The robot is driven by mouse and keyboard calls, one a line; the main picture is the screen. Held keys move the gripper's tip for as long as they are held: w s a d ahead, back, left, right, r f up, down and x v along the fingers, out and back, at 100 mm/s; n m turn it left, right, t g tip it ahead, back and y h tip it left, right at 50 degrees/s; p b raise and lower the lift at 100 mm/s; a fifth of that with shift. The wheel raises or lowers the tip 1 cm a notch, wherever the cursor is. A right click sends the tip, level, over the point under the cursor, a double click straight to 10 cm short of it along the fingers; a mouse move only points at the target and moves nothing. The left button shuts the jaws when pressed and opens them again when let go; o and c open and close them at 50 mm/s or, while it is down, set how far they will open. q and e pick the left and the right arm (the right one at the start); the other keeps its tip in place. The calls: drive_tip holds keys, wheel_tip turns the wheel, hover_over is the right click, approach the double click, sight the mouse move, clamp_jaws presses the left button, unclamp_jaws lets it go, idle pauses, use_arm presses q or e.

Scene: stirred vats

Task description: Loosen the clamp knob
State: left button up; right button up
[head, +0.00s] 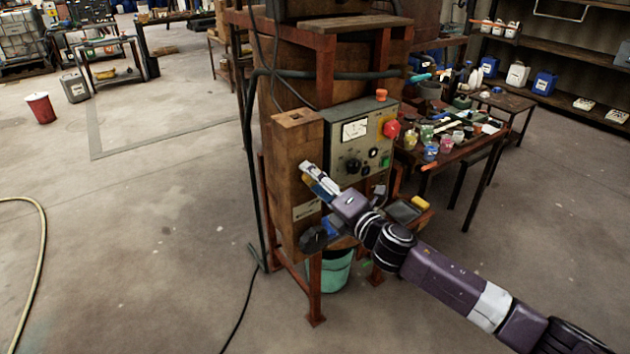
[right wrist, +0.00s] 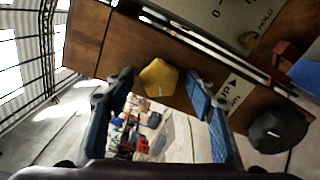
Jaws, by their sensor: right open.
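A yellow lobed knob (right wrist: 160,77) sits on the brown wooden face in the right wrist view; it looks like the clamp knob, though no label on it names it. My right gripper (right wrist: 161,88) is open, with one finger on each side of the knob. I see gaps between the fingers and the knob. In the head view my right gripper (head: 309,176) is at the front of the tall brown box (head: 287,190), where it mostly hides the yellow knob. My left gripper is not in view.
A black round knob (right wrist: 278,132) is lower on the same box; it also shows in the head view (head: 313,239). A control panel (head: 345,155) with a meter and red button adjoins the box. A cluttered table (head: 433,162) stands to the right. The floor at left is mostly clear.

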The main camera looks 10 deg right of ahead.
drive_tip(key=v, duration=1.2)
idle(0.4)
drive_tip(key=s+d+f+m+g+h, duration=0.1)
drive_tip(key=d+f+m+g+h, duration=0.35)
drive_tip(key=f, duration=1.15)
drive_tip(key=s+d+f+m+h, duration=0.15)
drive_tip(key=d+f+m, duration=0.55)
drive_tip(key=f, duration=0.8)
drive_tip(key=s+d+f+m+g+h, duration=0.1)
drive_tip(key=s+f+m, duration=0.1)
drive_tip(key=s+f, duration=0.35)
drive_tip(key=s+d+f+m+g, duration=0.1)
drive_tip(key=s+f+m+g, duration=0.15)
drive_tip(key=f, duration=0.65)
drive_tip(key=s+a+f+m+g+b, duration=0.1)
drive_tip(key=s+a+f+m+g, duration=0.2)
drive_tip(key=s+f, duration=1.25)
drive_tip(key=s+a+f+m+g, duration=0.1)
drive_tip(key=s+a+f, duration=0.1)
drive_tip(key=s, duration=0.6)
drive_tip(key=s+a+f+m+g, duration=0.2)
drive_tip(key=s, duration=0.7)
drive_tip(key=s+a+f+m+g, duration=0.1)
drive_tip(key=s+a+f+m, duration=0.1)
drive_tip(key=s, duration=0.7)
drive_tip(key=shift+f+g, duration=0.3)
drive_tip(key=shift+f, duration=0.3)
